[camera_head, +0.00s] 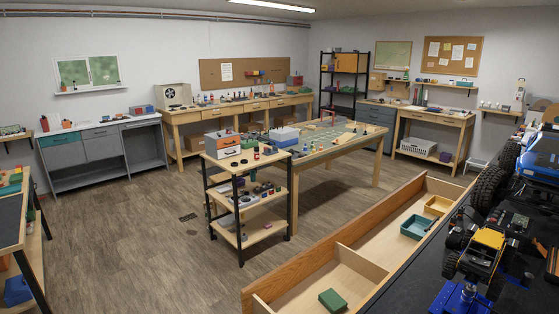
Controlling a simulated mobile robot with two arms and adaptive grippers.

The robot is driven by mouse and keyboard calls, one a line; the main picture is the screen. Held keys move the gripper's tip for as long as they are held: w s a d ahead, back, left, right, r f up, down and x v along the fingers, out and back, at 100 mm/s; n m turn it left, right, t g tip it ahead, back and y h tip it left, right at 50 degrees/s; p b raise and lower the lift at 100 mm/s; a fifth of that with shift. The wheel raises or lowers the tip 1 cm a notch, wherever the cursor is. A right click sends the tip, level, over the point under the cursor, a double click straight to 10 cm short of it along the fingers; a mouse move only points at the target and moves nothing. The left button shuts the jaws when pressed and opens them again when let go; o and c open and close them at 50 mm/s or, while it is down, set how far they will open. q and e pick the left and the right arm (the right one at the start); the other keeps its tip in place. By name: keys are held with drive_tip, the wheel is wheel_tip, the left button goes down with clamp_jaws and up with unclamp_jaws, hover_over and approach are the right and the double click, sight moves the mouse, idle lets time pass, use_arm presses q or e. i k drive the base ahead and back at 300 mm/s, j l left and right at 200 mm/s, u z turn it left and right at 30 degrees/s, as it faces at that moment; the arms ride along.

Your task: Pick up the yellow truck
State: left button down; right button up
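The yellow truck (489,239) is at the lower right, on the dark bench top (424,269). It has a yellow body panel and dark wheels and chassis. It appears to sit on or just behind a blue stand (458,298), but I cannot tell how they touch. Neither of my grippers shows in this view, so nothing of them is seen near the truck.
A large blue truck (543,152) with big black tires stands behind the yellow one. An open wooden drawer (345,262) holds a green box (333,299), a teal tray (415,227) and a yellow tray (438,205). A cart (248,205) stands on open floor.

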sight(487, 245)
drive_tip(key=k+z, duration=0.1)
drive_tip(key=z, duration=0.3)
drive_tip(key=k+z, duration=0.1)
drive_tip(key=z, duration=0.3)
drive_tip(key=k+l+z, duration=0.1)
drive_tip(key=z, duration=0.3)
